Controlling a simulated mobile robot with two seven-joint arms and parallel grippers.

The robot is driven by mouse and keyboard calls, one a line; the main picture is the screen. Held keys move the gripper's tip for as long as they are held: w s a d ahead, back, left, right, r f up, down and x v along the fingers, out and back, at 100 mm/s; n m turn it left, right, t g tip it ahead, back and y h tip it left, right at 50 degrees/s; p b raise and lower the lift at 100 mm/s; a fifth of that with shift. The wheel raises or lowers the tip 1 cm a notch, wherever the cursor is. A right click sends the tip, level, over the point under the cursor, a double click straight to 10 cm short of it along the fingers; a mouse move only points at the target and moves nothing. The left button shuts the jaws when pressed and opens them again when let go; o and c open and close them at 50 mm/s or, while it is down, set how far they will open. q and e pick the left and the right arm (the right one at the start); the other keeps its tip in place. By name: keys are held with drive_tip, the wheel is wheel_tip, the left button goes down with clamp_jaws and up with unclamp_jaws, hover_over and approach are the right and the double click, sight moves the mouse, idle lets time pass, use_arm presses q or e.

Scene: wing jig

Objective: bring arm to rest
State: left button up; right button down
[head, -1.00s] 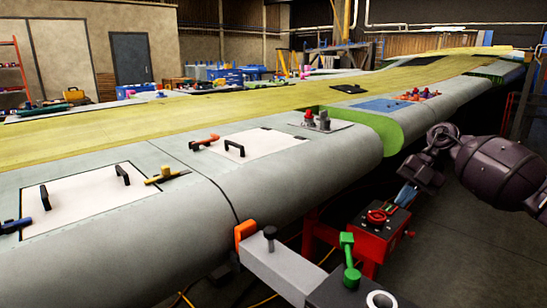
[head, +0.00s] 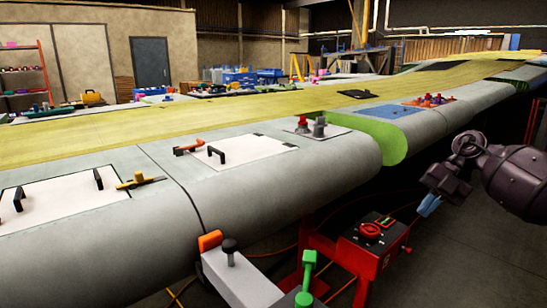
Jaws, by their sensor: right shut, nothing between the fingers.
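My right arm comes in from the right edge. Its right gripper (head: 429,205) hangs with its blue fingers pointing down and left, shut and empty. It shows in free space to the right of the wing's front edge, up and right of a red control box (head: 370,243), with a visible gap between them in the picture. The long wing (head: 290,190), grey with a yellow-green upper skin, runs from the lower left to the upper right. My left gripper is not in view.
A grey clamp arm (head: 243,277) with an orange pad juts from the wing's front edge, beside a green-handled clamp (head: 307,270). White panels (head: 240,151) with black handles and several tools lie on the wing. Dark floor (head: 470,260) at lower right looks clear.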

drive_tip(key=a+f+y, duration=0.1)
drive_tip(key=a+f, duration=0.2)
drive_tip(key=a, duration=0.2)
drive_tip(key=s+f+m+t+y, duration=0.3)
drive_tip(key=s+f+t+y, duration=0.4)
drive_tip(key=f, duration=0.6)
drive_tip(key=s+d+f+m+t+h, duration=0.1)
drive_tip(key=s+d+f+m+h, duration=0.4)
drive_tip(key=s, duration=0.5)
drive_tip(key=s+d+f+m+t+h, duration=0.2)
drive_tip(key=s+d+f+m+h, duration=0.35)
drive_tip(key=s, duration=0.45)
drive_tip(key=s+d+f+m+t+h, duration=0.1)
drive_tip(key=s+d+f+m+h, duration=0.45)
drive_tip(key=s, duration=0.45)
drive_tip(key=a+f+m+t, duration=0.1)
drive_tip(key=a+f+m, duration=0.2)
drive_tip(key=a+m, duration=0.6)
drive_tip(key=shift+w+a+t+y+p, duration=0.2)
drive_tip(key=shift+a+t+y+p, duration=0.15)
drive_tip(key=shift+a, duration=4.25)
